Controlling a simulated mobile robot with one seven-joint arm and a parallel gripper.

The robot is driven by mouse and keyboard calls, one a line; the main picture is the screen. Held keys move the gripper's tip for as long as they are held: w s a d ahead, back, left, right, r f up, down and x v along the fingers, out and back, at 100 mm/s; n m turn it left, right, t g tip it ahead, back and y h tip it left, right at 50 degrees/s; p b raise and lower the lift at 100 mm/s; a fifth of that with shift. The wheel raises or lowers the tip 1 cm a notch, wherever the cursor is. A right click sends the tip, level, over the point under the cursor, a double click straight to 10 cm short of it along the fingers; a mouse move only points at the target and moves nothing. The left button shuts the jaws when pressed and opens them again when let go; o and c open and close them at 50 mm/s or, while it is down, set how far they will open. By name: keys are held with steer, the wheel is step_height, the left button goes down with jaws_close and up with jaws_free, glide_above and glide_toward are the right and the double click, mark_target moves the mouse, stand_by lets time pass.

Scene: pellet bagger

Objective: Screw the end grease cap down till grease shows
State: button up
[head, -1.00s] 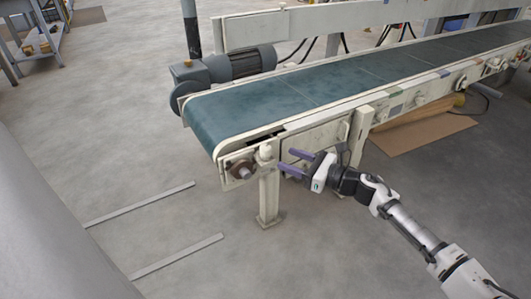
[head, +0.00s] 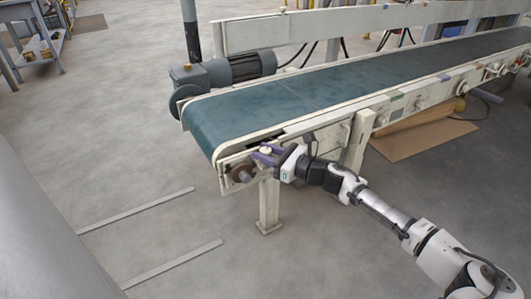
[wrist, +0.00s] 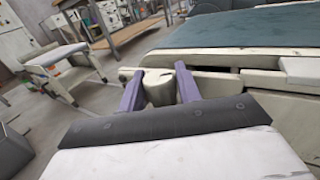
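The end grease cap appears to be the pale cream knob (head: 266,149) at the near end corner of the conveyor, above the front leg. In the wrist view the cream knob (wrist: 158,86) stands between the two purple fingers. My gripper (head: 262,154) reaches it from the right in the head view. The fingers (wrist: 158,82) are parted on either side of the knob and very close to it. I cannot tell whether they press on it. No grease is visible, and the knob's lower part is hidden.
The conveyor's green belt (head: 290,105) and cream side frame (head: 400,103) run close beside my arm. A brown round bearing (head: 241,173) sits just left of the gripper. A front leg (head: 269,205) stands below. A motor (head: 240,67) is behind. The floor at front is open.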

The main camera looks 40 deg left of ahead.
steer(key=c, duration=0.5)
steer(key=shift+m+t, duration=0.3)
steer(key=shift+t, duration=0.1)
